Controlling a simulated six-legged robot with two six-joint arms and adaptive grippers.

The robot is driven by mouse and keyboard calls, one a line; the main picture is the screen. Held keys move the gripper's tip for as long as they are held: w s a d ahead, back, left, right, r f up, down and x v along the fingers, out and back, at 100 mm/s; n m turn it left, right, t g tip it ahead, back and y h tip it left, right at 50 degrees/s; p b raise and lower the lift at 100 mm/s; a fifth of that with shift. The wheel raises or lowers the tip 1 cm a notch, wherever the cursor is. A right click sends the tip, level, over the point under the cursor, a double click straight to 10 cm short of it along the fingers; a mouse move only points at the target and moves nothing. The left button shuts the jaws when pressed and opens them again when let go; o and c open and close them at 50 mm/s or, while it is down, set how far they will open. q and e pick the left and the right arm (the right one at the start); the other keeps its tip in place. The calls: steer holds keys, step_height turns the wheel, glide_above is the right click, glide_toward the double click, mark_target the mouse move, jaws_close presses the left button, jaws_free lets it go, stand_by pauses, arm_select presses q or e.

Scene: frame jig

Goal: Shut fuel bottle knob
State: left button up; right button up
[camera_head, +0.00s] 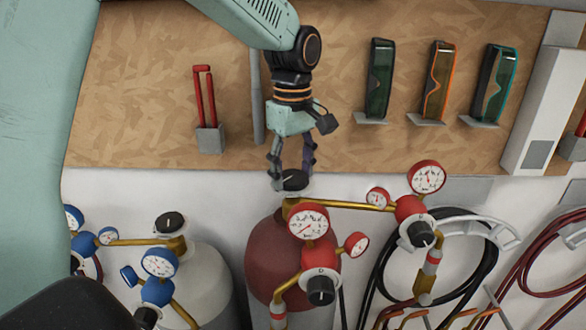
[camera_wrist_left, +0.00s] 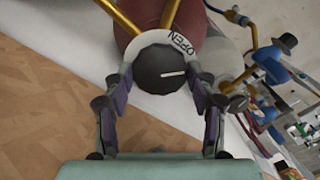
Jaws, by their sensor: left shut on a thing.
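The fuel bottle is the dark red cylinder (camera_head: 268,262) in the middle of the head view. Its black knob (camera_head: 292,180) sits on top. In the left wrist view the knob (camera_wrist_left: 161,69) is a black disc with a white pointer line, inside a pale ring (camera_wrist_left: 184,46) marked "OPEN". The line points to the right in that view, below the lettering. My left gripper (camera_head: 290,178) comes down from above and is shut on the knob, with one finger at each side. My right gripper is in neither view.
A red gauge regulator (camera_head: 308,222) with brass pipes stands close in front of the red bottle. A white bottle (camera_head: 205,285) with blue gauges and its own black knob (camera_head: 170,223) is on the left. Tools and glasses (camera_head: 437,80) hang on the board behind.

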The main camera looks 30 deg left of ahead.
arm_select(q)
steer(key=m, duration=1.3)
steer(key=shift+m, duration=0.4)
steer(key=m, duration=1.3)
steer(key=shift+m, duration=0.7)
steer(key=o, duration=1.1)
steer(key=shift+o, duration=0.2)
